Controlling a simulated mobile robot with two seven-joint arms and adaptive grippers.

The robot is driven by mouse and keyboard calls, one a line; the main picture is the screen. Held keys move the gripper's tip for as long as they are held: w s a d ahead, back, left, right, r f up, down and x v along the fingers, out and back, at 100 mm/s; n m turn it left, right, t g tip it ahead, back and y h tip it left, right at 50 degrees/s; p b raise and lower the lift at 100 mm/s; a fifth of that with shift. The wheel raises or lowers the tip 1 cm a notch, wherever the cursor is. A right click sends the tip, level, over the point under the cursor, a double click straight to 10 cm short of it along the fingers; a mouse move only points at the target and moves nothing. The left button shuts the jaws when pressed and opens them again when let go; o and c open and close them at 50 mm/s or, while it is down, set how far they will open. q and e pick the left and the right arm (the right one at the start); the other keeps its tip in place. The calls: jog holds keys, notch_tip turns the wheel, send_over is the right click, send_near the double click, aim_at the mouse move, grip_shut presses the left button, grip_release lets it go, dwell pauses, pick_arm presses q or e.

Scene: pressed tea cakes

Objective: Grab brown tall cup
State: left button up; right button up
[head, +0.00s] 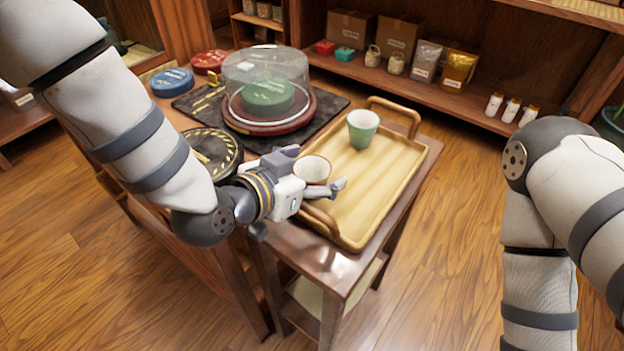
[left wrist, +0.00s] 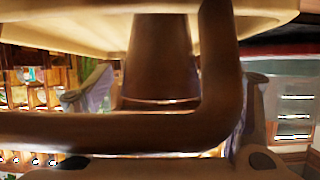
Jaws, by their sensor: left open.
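The brown tall cup (head: 313,168) stands upright near the left end of the wooden tray (head: 345,238), with a pale inside. My left gripper (head: 311,172) is open, with one finger on each side of the cup. In the left wrist view, which looks upside down, the cup (left wrist: 158,55) shows between the two spread fingers (left wrist: 172,98). The tray handle (left wrist: 219,70) crosses in front and hides part of the cup. I cannot tell whether a finger touches it. My right gripper is out of view.
A green cup (head: 363,129) stands at the tray's far end. A glass dome (head: 265,72) over a green tea cake is behind my left gripper, with a dark round cake (head: 212,150) to its left. The tray's right half is bare.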

pick_arm(q)
jog(key=c, duration=1.3)
